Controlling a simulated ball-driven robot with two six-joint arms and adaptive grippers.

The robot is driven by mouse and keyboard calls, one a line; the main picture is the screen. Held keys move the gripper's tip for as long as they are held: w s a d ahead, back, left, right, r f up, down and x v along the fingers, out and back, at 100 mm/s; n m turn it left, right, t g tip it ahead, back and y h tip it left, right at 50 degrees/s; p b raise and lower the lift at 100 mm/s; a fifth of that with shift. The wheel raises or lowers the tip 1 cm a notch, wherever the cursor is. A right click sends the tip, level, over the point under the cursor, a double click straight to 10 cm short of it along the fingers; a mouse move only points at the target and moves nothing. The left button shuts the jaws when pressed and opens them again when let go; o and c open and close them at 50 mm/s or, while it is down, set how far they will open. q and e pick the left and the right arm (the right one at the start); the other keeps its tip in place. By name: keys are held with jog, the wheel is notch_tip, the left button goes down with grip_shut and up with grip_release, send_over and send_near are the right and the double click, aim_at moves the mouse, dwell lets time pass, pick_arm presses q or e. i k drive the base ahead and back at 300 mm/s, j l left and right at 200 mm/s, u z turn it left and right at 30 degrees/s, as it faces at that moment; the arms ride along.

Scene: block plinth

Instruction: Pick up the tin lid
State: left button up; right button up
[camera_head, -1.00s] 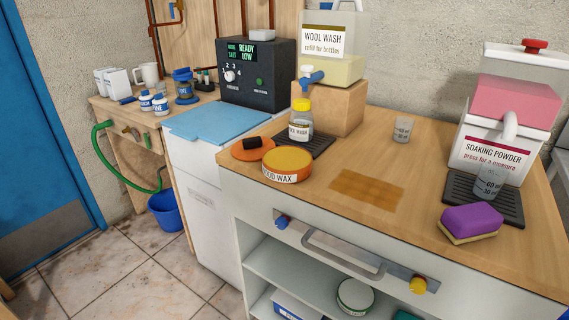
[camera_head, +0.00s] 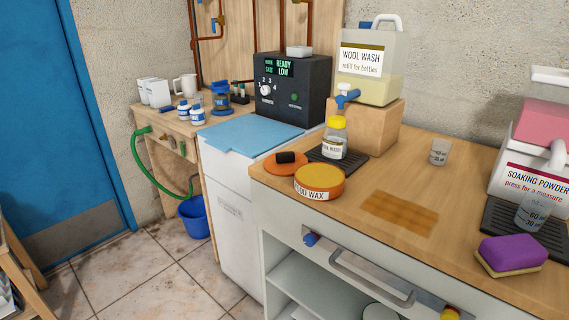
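The orange tin lid (camera_head: 272,168) lies flat on the wooden counter, near its left end. A small black object (camera_head: 286,157) rests on the lid. The open WOOD WAX tin (camera_head: 318,194), with orange-yellow wax in it, stands just in front and to the right, very close to the lid; I cannot tell whether they touch. Neither of my grippers is in view.
A WOOL WASH bottle (camera_head: 335,138) stands on a dark mat (camera_head: 352,163) behind the tin. A wooden block (camera_head: 375,127) carries the large WOOL WASH container (camera_head: 375,62). A purple sponge (camera_head: 512,252) lies at right. A drawer handle (camera_head: 370,280) projects below the counter's front.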

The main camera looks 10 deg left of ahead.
aim_at(284, 164)
jog(key=j+z, duration=0.1)
jog(key=z, duration=0.85)
jog(key=j+z, duration=0.7)
jog(key=k+j+z, duration=0.1)
jog(key=j+z, duration=0.3)
